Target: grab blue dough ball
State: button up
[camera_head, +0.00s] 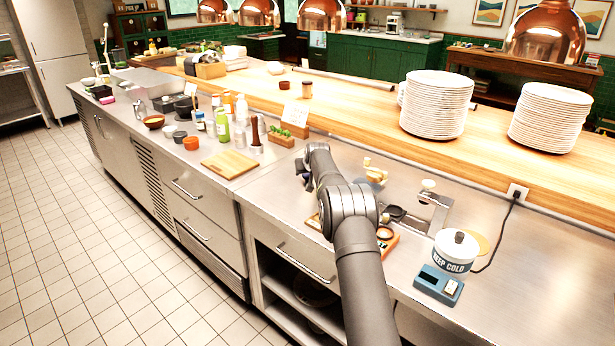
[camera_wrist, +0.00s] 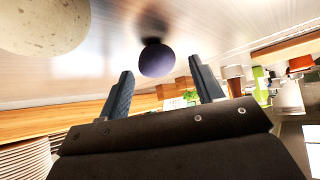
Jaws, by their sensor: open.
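The blue dough ball (camera_wrist: 157,60) looks dark blue-violet in the wrist view, near the upper middle, with a dark shadow beside it on the steel surface. My gripper (camera_wrist: 161,66) is open, with its two dark fingers apart. The ball shows in the gap between the fingertips and seems to lie beyond them; I cannot tell the exact distance. Nothing is held. In the head view my arm hides the ball and most of the gripper over the steel counter (camera_head: 330,165).
A large pale speckled round thing (camera_wrist: 45,22) is close at the wrist view's upper left. In the head view, a white KEEP COLD pot (camera_head: 455,252) and blue scale (camera_head: 438,285) stand right of my arm. A wooden board (camera_head: 230,163) and bottles stand left.

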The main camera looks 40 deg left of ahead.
jog(key=shift+x, duration=0.9)
jog(key=c, duration=1)
jog(key=shift+r, duration=0.1)
jog(key=shift+c, duration=0.3)
